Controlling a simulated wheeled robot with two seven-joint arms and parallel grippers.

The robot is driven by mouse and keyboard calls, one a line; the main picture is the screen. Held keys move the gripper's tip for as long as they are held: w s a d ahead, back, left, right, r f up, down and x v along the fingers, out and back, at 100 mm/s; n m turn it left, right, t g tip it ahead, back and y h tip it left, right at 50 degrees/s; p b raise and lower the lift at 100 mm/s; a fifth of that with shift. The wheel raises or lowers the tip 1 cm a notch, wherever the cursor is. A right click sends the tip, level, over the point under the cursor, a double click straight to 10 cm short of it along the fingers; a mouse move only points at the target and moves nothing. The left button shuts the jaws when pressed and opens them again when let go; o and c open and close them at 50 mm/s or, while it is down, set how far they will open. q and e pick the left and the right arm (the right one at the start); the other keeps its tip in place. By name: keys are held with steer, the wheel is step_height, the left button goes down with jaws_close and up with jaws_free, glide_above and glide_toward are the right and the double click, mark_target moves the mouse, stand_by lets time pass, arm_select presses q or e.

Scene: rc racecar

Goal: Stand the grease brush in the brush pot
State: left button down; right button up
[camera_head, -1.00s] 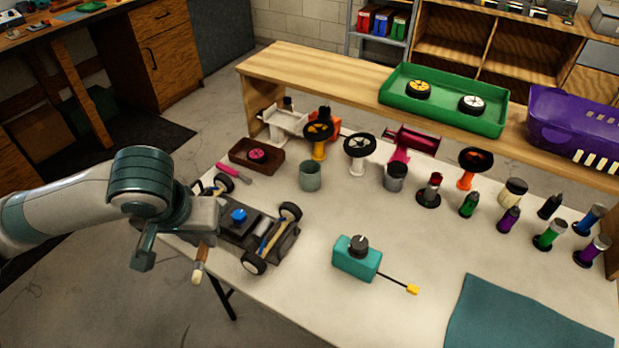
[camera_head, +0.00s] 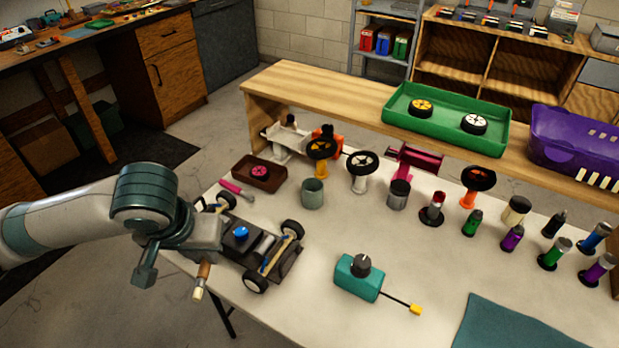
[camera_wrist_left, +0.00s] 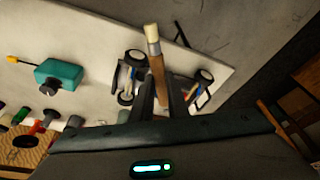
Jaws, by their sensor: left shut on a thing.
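The grease brush (camera_head: 202,280) has a brown wooden handle and pale bristles. My left gripper (camera_head: 208,256) is shut on its handle, and the bristle end points down, near the table's front left edge beside the car chassis. In the left wrist view the brush (camera_wrist_left: 154,55) sticks out between the two fingers (camera_wrist_left: 155,98), bristles outward. A round grey-green open cup (camera_head: 312,194), which looks like the brush pot, stands upright on the table, right of and behind the gripper and apart from it. My right gripper is not in view.
The car chassis (camera_head: 262,262) lies beside the gripper. A pink-handled tool (camera_head: 236,188) and brown tray (camera_head: 272,182) are left of the cup; a dark can (camera_head: 398,194) is right. A teal box (camera_head: 356,282) stands in front. Table between cup and teal box is clear.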

arm_select(q)
steer(key=w+r, duration=0.1)
steer(key=r, duration=0.1)
steer(key=w+r, duration=0.3)
steer(key=shift+w+r, duration=0.3)
steer(key=shift+r, duration=0.1)
steer(key=shift+w, duration=0.1)
